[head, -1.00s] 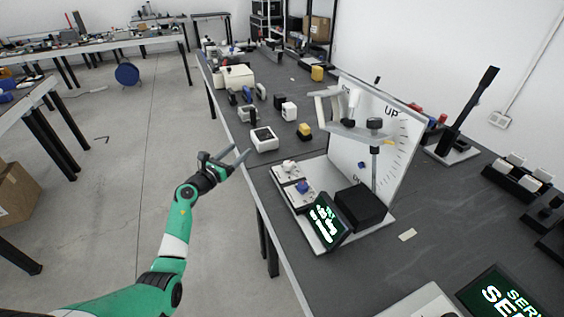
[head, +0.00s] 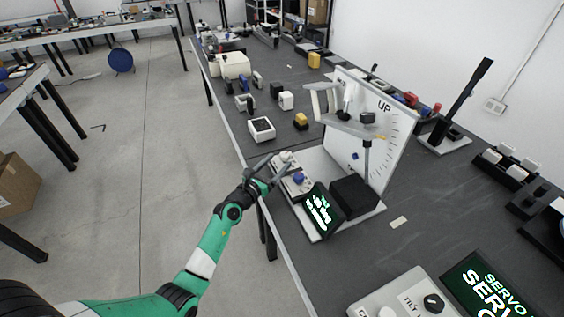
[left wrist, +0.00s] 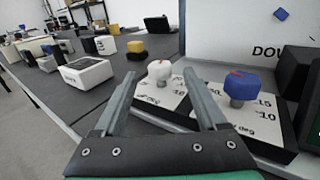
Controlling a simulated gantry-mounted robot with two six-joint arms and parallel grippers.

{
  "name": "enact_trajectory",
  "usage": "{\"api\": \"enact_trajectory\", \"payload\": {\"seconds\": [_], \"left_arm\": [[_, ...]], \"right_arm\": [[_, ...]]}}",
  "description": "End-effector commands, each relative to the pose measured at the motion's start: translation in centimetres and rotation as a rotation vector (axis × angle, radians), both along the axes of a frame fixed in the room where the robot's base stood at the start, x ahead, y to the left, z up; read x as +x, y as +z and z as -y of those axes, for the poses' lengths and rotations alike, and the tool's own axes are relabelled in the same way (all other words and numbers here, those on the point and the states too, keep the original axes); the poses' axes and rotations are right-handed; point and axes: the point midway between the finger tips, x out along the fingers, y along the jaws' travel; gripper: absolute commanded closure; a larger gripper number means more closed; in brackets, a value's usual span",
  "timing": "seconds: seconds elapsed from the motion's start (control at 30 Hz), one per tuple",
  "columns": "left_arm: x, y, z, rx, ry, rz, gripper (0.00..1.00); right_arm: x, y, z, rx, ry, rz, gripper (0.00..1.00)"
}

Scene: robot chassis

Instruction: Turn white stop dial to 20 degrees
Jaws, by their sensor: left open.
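The white stop dial (left wrist: 159,71) with a red mark on top stands on a white scale plate marked in degrees. In the head view the white dial (head: 283,157) sits at the table's near left edge, partly behind the gripper. A blue dial (left wrist: 239,86) stands on the neighbouring plate to its right; it also shows in the head view (head: 299,179). My left gripper (left wrist: 161,89) is open and empty, its fingers pointing at the white dial, which shows between and beyond the fingertips. In the head view my left gripper (head: 276,169) is close beside the dials. My right gripper is not in view.
A lit display (head: 322,211) and black box (head: 356,196) stand right of the dials. An upright white board (head: 398,137) marked UP rises behind. A white box (head: 261,129) lies beyond the gripper. A servo panel (head: 492,288) is at lower right.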

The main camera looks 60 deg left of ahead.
Motion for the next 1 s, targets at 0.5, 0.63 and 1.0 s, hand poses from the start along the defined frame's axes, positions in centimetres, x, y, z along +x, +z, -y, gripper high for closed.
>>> {"api": "enact_trajectory", "payload": {"seconds": [0.5, 0.63, 1.0], "left_arm": [[2.9, 0.0, -1.6, -0.001, 0.000, 0.000, 0.26], [2.9, 0.0, -1.6, 0.000, 0.000, 0.000, 0.50], [2.9, 0.0, -1.6, 0.000, 0.000, 0.000, 1.00]], "right_arm": [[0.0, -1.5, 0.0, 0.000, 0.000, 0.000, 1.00], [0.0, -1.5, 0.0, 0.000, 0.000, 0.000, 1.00], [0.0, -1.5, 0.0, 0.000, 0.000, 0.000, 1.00]]}}
